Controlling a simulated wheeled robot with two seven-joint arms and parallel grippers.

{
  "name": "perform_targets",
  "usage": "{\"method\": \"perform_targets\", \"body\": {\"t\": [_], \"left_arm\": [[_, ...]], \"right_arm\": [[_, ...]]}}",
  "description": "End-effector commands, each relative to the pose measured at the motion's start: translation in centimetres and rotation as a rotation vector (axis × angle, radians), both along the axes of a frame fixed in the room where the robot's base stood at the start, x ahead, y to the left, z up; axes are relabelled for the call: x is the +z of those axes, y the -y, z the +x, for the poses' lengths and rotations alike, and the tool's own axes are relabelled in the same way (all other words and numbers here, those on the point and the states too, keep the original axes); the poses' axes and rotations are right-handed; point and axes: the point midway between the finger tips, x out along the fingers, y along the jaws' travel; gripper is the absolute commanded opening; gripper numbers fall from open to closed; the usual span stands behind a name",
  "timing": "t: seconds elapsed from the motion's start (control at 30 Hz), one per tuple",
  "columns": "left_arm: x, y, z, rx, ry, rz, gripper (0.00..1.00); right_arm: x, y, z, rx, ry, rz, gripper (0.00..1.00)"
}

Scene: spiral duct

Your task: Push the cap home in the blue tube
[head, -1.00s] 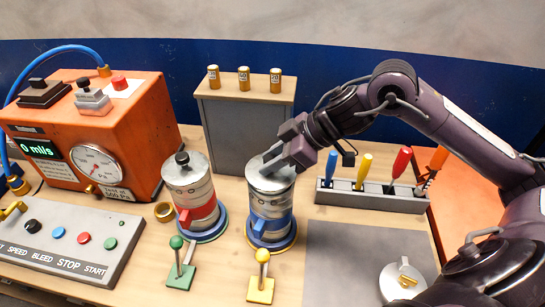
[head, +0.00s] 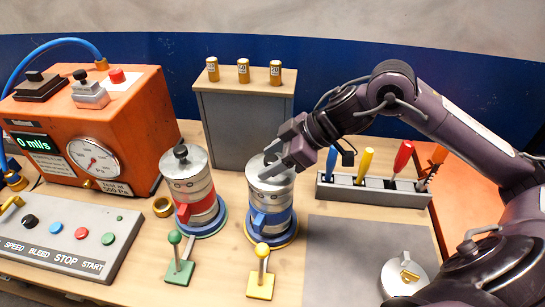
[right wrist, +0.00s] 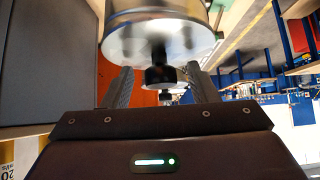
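The blue tube (head: 271,215) stands upright in a blue ring on the bench, a metal cylinder with a blue band and a blue lever. A silver cap (head: 258,169) is at its top; how deep it sits I cannot tell. My right gripper (head: 282,160) is over this cap. In the right wrist view, a round metal face (right wrist: 125,42) with a black knob (right wrist: 160,70) is close up. The gripper's two fingers (right wrist: 162,88) are apart on either side of the knob, with gaps visible. My left gripper is not in view.
The red-banded tube (head: 197,203) with a black-knobbed cap stands just left. Green (head: 178,268) and yellow (head: 261,283) levers stand in front. A screwdriver rack (head: 375,195) is to the right.

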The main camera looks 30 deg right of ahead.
Motion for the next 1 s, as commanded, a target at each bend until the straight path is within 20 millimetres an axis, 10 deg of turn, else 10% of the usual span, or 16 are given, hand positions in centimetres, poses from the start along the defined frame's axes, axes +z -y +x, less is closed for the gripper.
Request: {"method": "perform_targets", "body": {"t": [1.0], "left_arm": [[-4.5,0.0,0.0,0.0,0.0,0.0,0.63]], "right_arm": [[5.2,4.2,-3.1,0.0,0.002,0.0,0.53]]}}
